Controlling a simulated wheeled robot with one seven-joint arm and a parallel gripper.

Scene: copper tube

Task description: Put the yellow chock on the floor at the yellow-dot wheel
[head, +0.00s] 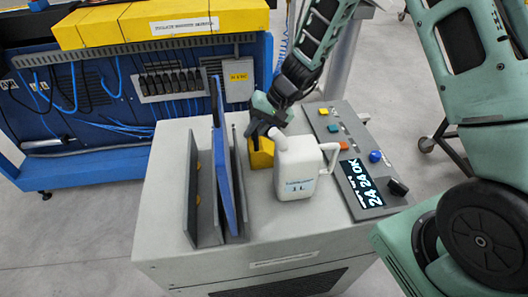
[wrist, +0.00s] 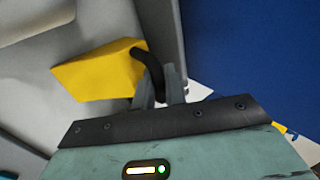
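The yellow chock (head: 261,154) is at the top of the grey cabinet, partly hidden behind the white jug in the head view. It also shows in the wrist view (wrist: 98,70), with a black loop handle (wrist: 145,56). My gripper (head: 264,131) is above the chock. In the wrist view its two fingers (wrist: 160,88) are close together on either side of the loop and seem shut on it. I cannot tell whether the chock touches the cabinet top. No wheel with a yellow dot can be made out.
The white jug (head: 298,168) stands right beside the chock. A blue plate (head: 226,165) stands between grey uprights to the left. A control panel (head: 345,160) is on the right. A blue wiring bench (head: 100,110) is behind. Bare floor (head: 80,230) shows at left.

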